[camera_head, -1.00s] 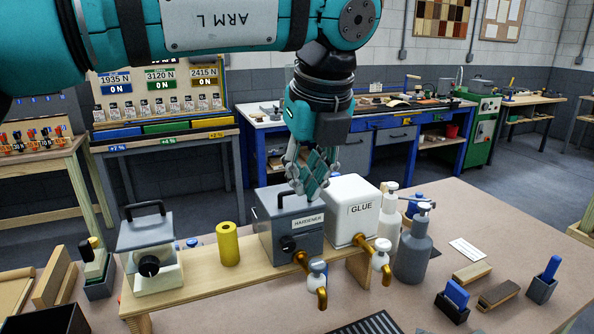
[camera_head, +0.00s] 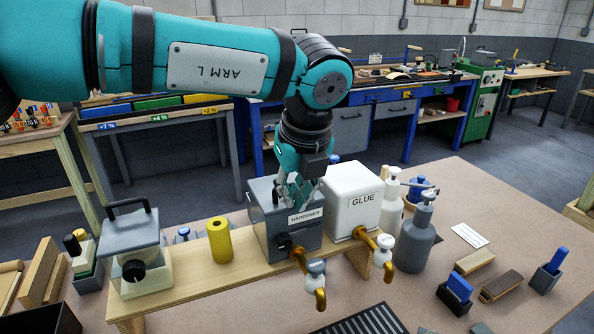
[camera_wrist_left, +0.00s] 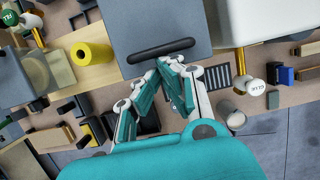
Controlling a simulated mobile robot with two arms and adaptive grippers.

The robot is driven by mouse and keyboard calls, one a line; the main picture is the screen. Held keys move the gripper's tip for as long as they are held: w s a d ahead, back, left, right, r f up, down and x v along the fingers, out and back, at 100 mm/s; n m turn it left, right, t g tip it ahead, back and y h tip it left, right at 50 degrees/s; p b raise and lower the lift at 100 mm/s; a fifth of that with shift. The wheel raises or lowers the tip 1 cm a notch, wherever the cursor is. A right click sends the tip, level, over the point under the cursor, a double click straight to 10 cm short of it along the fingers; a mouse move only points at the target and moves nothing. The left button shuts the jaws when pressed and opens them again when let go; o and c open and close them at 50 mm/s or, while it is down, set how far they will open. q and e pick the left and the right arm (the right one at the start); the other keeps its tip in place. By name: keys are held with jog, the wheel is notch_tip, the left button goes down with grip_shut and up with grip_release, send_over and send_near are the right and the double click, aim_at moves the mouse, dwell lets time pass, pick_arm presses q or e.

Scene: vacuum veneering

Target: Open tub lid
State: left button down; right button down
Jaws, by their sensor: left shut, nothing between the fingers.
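The grey HARDENER tub (camera_head: 268,230) stands on the wooden rack in the middle of the head view, its lid (camera_head: 260,188) down. In the left wrist view the lid (camera_wrist_left: 140,15) fills the top middle, with a black bar handle (camera_wrist_left: 160,50) along its edge. My left gripper (camera_head: 300,205) is over the right part of the tub, fingers pointing down. Its shut fingertips (camera_wrist_left: 168,62) are just beside the handle, with nothing between them. I cannot tell whether they touch it. My right gripper is not in view.
The white GLUE tub (camera_head: 353,205) stands close on the right. Brass taps (camera_head: 318,290) stick out in front. A yellow cylinder (camera_head: 220,240) and another grey-lidded container (camera_head: 135,240) stand to the left. A grey pump bottle (camera_head: 415,240) is at the right.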

pick_arm(q)
jog(key=shift+f, duration=0.3)
jog(key=shift+r, duration=0.1)
jog(key=shift+w+a+r+g+p, duration=0.1)
jog(key=shift+r+g+p, duration=0.3)
jog(key=shift+p, duration=0.2)
